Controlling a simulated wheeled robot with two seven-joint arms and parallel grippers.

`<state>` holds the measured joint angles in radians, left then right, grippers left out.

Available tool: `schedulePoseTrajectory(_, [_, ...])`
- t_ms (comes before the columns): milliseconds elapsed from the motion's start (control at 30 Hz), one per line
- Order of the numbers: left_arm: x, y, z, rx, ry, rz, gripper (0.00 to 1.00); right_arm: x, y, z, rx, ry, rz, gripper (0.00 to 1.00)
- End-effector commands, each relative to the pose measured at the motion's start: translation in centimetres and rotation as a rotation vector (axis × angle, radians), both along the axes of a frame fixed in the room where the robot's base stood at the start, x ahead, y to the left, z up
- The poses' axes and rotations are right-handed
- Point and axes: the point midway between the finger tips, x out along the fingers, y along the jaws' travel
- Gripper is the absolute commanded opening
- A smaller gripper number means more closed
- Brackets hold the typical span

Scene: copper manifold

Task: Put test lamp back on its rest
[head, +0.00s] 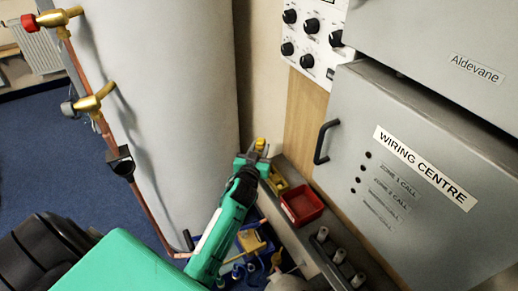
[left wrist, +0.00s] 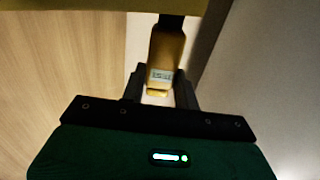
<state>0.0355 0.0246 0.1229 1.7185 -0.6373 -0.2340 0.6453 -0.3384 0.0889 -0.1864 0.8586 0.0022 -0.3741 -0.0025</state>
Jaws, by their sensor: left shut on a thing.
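The test lamp (left wrist: 166,55) is a yellow body with a small pale label or display, seen in the left wrist view between my two dark fingers. In the head view its yellow top (head: 260,143) shows above the hand. My left gripper (head: 256,152) is shut on it, in front of the wall between the big grey cylinder and the wiring centre cabinet. In the left wrist view the gripper (left wrist: 160,92) grips its near end; the far end runs into a dark part. I cannot pick out the lamp's rest for sure. My right gripper is out of view.
A shelf below the cabinet (head: 420,170) holds a yellow bin (head: 279,183), a red bin (head: 302,207) and several grey cylinders (head: 330,248). A blue crate (head: 250,262) with tools is on the floor. Copper pipe with valves (head: 92,103) runs beside the grey cylinder (head: 170,100).

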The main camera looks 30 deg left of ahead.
Motion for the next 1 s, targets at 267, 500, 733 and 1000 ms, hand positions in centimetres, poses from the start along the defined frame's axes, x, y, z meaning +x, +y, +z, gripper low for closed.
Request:
schedulePoseTrajectory(267, [-0.1, 0.2, -1.6, 0.0, 0.002, 0.002, 0.05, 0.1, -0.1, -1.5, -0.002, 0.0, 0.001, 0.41])
schedulePoseTrajectory(500, [-0.2, 0.3, -2.1, 0.003, 0.006, 0.004, 0.02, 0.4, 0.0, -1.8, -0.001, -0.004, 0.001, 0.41])
schedulePoseTrajectory(733, [-0.3, 0.4, -2.1, 0.004, 0.008, 0.006, 0.02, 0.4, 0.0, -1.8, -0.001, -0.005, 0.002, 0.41])
schedulePoseTrajectory(1000, [-0.3, 0.5, -2.0, 0.005, 0.009, 0.007, 0.02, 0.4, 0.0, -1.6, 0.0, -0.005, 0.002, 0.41])
